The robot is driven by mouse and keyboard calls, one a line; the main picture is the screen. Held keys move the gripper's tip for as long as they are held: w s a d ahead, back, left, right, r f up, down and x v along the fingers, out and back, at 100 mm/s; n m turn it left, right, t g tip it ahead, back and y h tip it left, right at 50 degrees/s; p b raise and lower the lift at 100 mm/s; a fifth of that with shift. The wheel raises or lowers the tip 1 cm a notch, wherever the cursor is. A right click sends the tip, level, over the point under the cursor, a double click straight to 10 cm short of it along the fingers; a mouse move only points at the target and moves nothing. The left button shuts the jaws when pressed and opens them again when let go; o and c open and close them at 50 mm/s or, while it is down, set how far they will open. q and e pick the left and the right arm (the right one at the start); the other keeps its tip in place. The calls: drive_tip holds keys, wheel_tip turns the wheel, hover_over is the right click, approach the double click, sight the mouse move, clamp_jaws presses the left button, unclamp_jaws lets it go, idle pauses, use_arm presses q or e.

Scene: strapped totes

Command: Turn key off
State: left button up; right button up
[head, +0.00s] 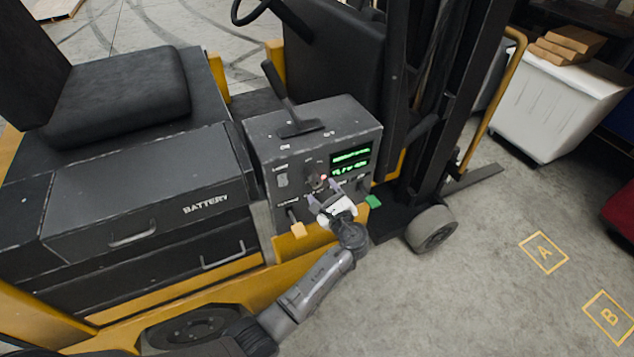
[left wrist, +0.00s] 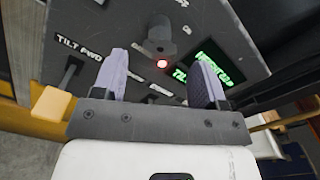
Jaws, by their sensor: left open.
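The key switch (head: 314,182) is a dark round knob on the front of the forklift's grey control panel (head: 265,150). In the left wrist view the key switch (left wrist: 160,36) stands out from the panel, and a small red light (left wrist: 162,63) glows just below it. My left gripper (head: 323,192) is open in front of the panel, close to the key switch. Its two pale purple fingers point at the panel, with the switch beyond and between them in the left wrist view (left wrist: 159,72). The fingers appear apart from the switch. My right gripper is not in view.
A green display (head: 351,161) is right of the switch. An orange-yellow knob (head: 298,230) and a green knob (head: 373,201) stick out low on the panel. A black lever (head: 281,88) rises from its top. The floor at right is clear near marking A (head: 543,252).

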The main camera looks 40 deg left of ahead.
sight(317, 182)
use_arm(q)
drive_tip(key=shift+x, duration=2.35)
drive_tip(key=shift+c, duration=0.4)
drive_tip(key=c, duration=0.8)
drive_tip(key=shift+f+n+b, duration=0.25)
drive_tip(key=shift+n+b, duration=1.15)
drive_tip(key=shift+n, duration=0.2)
drive_tip(key=shift+c, duration=0.2)
drive_tip(key=n+b, duration=0.3)
drive_tip(key=n, duration=0.1)
drive_tip(key=shift+n+b, duration=0.3)
drive_tip(key=shift+b, duration=0.1)
drive_tip(key=n+b, duration=0.3)
drive_tip(key=shift+r+n+b, duration=0.15)
drive_tip(key=shift+n+b, duration=0.15)
drive_tip(key=shift+n, duration=0.3)
